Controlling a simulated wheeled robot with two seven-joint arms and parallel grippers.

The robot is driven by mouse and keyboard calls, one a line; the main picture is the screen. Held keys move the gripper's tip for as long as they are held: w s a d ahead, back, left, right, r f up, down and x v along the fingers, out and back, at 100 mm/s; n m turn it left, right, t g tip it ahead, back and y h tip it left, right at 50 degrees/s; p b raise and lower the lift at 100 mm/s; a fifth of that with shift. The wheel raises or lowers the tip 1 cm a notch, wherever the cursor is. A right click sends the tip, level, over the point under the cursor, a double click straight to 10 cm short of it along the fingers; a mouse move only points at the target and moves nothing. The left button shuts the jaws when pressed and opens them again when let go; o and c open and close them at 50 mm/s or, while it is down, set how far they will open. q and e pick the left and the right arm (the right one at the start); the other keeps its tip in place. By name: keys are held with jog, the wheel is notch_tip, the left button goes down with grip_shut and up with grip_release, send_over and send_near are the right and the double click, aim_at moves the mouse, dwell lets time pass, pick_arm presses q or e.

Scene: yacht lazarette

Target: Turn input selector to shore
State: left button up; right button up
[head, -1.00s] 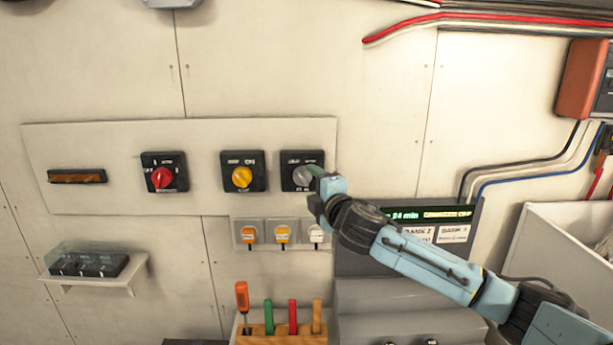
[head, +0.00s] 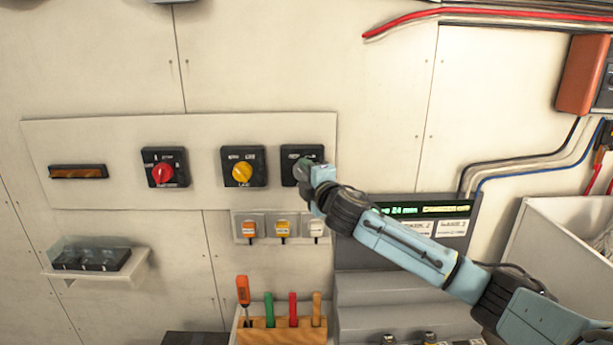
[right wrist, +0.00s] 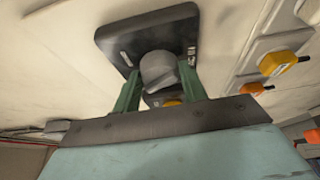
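A black square selector with a grey round knob (head: 303,171) is at the right end of the wall panel. Its label is too small to read, so I cannot tell which position it points to. My right gripper (head: 308,173) is at this knob, partly covering it in the head view. In the right wrist view the green fingers (right wrist: 158,88) are apart, one on each side of the grey knob (right wrist: 158,70), with a narrow gap showing. I cannot see a firm grip. My left gripper is out of view.
On the same panel are a yellow-knob selector (head: 242,173) and a red-knob selector (head: 163,174). Small tagged switches (head: 282,230) sit just below, beside a lit display (head: 432,210). A tool block (head: 282,332) stands lower. The wall above the panel is clear.

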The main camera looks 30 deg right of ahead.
jog(key=shift+c, duration=1)
jog(key=m+t+h+b, duration=0.1)
jog(key=m+b, duration=0.2)
jog(key=b, duration=0.1)
jog(key=m+h+b, duration=0.1)
jog(key=m+b, duration=0.3)
jog(key=f+m+t+h+b, duration=0.1)
jog(key=m+b, duration=0.2)
jog(key=b, duration=0.2)
jog(key=shift+w+a+f+t, duration=0.1)
jog(key=shift+a+t, duration=0.05)
jog(key=shift+t, duration=0.15)
jog(key=shift+m+h+b, duration=0.8)
jog(key=shift+m+b, duration=0.65)
jog(key=shift+m, duration=0.55)
jog(key=shift+r, duration=0.2)
jog(key=o, duration=1)
jog(key=shift+a, duration=0.1)
